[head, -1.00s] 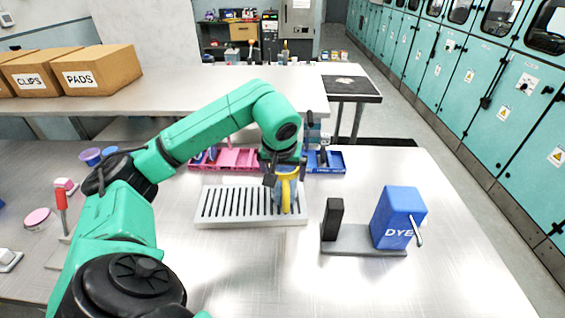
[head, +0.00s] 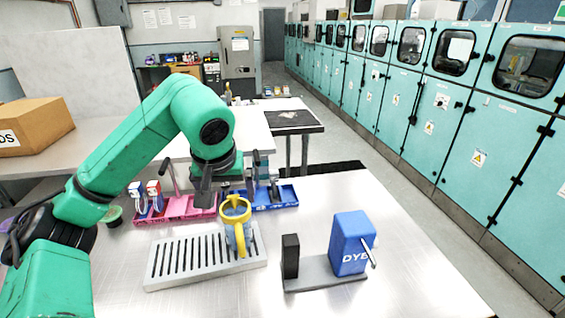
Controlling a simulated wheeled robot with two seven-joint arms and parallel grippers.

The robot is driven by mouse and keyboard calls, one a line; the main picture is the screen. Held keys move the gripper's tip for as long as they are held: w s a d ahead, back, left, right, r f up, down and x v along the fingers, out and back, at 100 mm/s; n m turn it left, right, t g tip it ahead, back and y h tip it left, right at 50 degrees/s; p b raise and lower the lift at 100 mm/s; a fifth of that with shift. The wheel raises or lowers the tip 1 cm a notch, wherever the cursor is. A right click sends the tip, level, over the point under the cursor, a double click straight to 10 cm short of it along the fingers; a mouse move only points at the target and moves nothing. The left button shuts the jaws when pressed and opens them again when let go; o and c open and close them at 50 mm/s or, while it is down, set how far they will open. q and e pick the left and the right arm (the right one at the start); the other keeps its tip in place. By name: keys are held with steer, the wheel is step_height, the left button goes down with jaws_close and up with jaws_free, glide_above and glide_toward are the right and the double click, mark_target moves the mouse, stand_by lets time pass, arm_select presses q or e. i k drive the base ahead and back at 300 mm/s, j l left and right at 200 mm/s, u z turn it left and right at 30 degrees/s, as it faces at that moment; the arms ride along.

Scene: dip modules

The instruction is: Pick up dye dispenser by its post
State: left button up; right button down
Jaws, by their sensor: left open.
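The dye dispenser is a blue box marked DYE (head: 350,241) with a silver lever on its right side. It stands on a grey base plate (head: 315,274). Its black upright post (head: 290,256) rises from the left end of that plate. My left gripper (head: 228,188) is open, above and to the left of the dispenser, behind a yellow-handled jug (head: 236,225) and apart from the post. My right gripper is not in view.
The jug stands on a slotted white drip tray (head: 160,274) left of the dispenser. Pink (head: 180,208) and blue (head: 275,203) trays lie behind it. The bench right of the dispenser is clear. Teal cabinets (head: 450,110) line the right wall.

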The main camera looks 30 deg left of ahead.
mark_target(353, 235)
steer(key=k+l, duration=1.2)
steer(key=l, duration=0.15)
